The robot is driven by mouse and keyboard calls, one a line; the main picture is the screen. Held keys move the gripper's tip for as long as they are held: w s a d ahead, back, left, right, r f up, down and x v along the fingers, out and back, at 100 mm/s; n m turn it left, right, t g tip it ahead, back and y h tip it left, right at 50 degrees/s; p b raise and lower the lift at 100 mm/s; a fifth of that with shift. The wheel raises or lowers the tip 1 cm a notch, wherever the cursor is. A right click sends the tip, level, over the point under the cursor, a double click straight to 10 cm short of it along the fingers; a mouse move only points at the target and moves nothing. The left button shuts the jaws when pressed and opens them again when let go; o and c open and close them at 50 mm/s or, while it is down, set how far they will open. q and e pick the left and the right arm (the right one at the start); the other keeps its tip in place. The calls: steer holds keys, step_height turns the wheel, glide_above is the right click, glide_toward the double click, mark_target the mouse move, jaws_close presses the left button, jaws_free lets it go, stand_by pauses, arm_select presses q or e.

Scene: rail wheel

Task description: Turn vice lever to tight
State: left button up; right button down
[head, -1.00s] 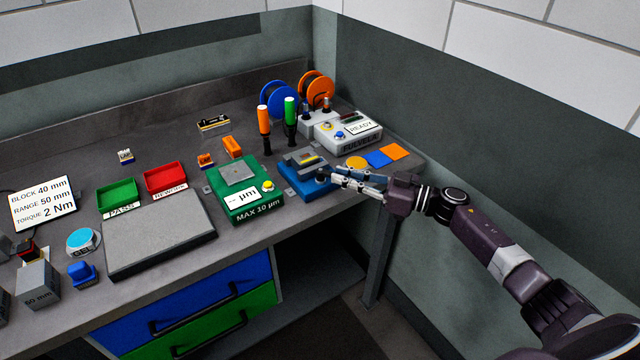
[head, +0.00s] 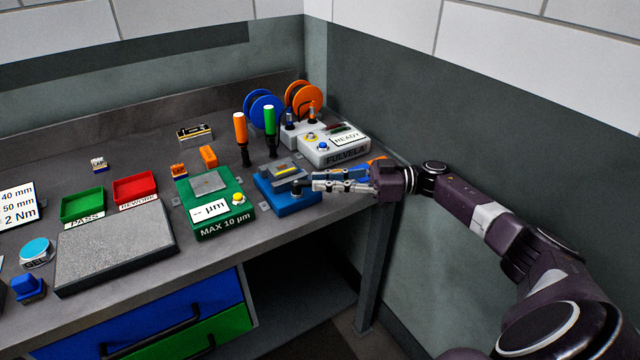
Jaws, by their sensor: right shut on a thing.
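The blue vice (head: 272,197) sits on the workbench near its front edge, with a grey block (head: 286,171) and a yellow strip on top. A dark round knob (head: 296,188) stands on its front right part, where the lever is. My right gripper (head: 316,181) reaches in from the right, its grey fingers level and shut at the vice's right side, beside the knob. The fingers hide most of the lever between them. My left gripper is not in view.
A green gauge (head: 222,221) stands close left of the vice. Green (head: 270,125) and orange (head: 240,132) screwdrivers stand behind the vice. A grey plate (head: 117,243) lies at left on the workbench (head: 192,262).

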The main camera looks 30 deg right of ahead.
steer(key=c, duration=1.9)
jaws_free()
steer(key=shift+d, duration=0.1)
steer(key=v, duration=0.7)
steer(key=shift+s+d, duration=0.15)
steer(key=shift+d, duration=0.05)
